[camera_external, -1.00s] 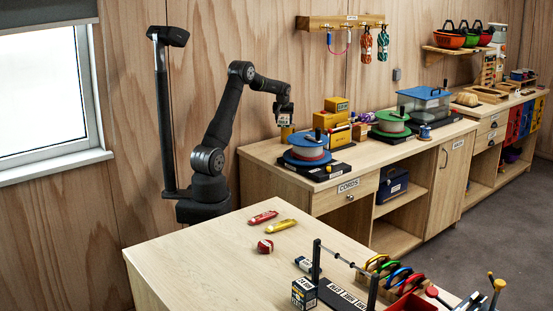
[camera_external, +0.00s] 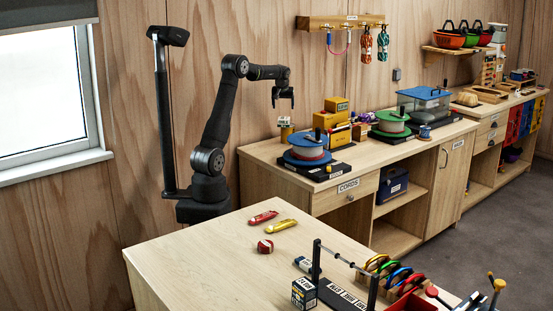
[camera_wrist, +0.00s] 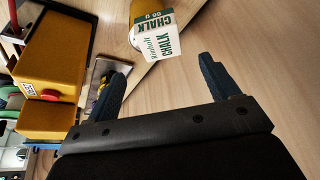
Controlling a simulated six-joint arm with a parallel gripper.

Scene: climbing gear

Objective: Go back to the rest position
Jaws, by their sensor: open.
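My gripper (camera_external: 283,101) hangs in the air above the back-left end of the long bench, fingers pointing down, open and empty. In the wrist view its two dark fingers (camera_wrist: 163,72) stand wide apart with nothing between them. A white and green chalk block (camera_external: 285,121) is below the gripper, at or above the bench's left end. It also shows in the wrist view (camera_wrist: 157,39), beyond the fingertips and apart from them. A yellow round piece (camera_external: 286,132) is under the block; how the two meet is unclear.
A blue-topped cord reel (camera_external: 307,143) and yellow boxes (camera_external: 337,130) stand right of the block. A wooden rail (camera_external: 340,22) with hanging cords is on the wall. The front table (camera_external: 200,250) is lower.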

